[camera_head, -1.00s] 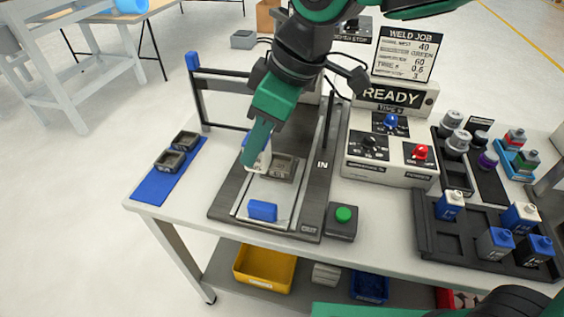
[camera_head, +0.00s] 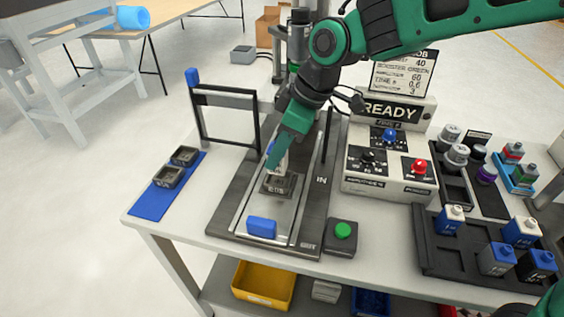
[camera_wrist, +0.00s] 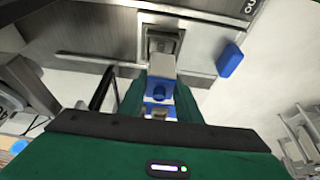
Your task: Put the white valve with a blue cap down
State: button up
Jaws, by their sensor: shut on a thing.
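My gripper (camera_head: 275,158) is shut on the white valve with a blue cap. In the wrist view the blue cap (camera_wrist: 158,92) sits between my fingers, and the white body (camera_wrist: 162,66) points away from them. In the head view the white valve (camera_head: 281,163) is mostly hidden by my fingers. It is upright or nearly so, right over a dark grey square holder (camera_head: 278,184) on the metal slide plate. The holder also shows in the wrist view (camera_wrist: 164,41). I cannot tell whether the valve's bottom touches the holder.
A blue block (camera_head: 261,227) is at the plate's front. A green button box (camera_head: 342,237) stands to its right. A black frame (camera_head: 228,96) rises on the left, near a blue mat (camera_head: 150,200) with two empty holders. The control box (camera_head: 388,165) and a bottle tray (camera_head: 435,255) are right.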

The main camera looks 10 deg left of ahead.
aim_at(279, 164)
jog(key=shift+w+d+f, duration=0.1)
jog(key=shift+w+f, duration=0.1)
jog(key=shift+f, duration=1.95)
jog(key=o, duration=1.1)
jog(key=shift+f, duration=0.1)
jog(key=v, duration=1.2)
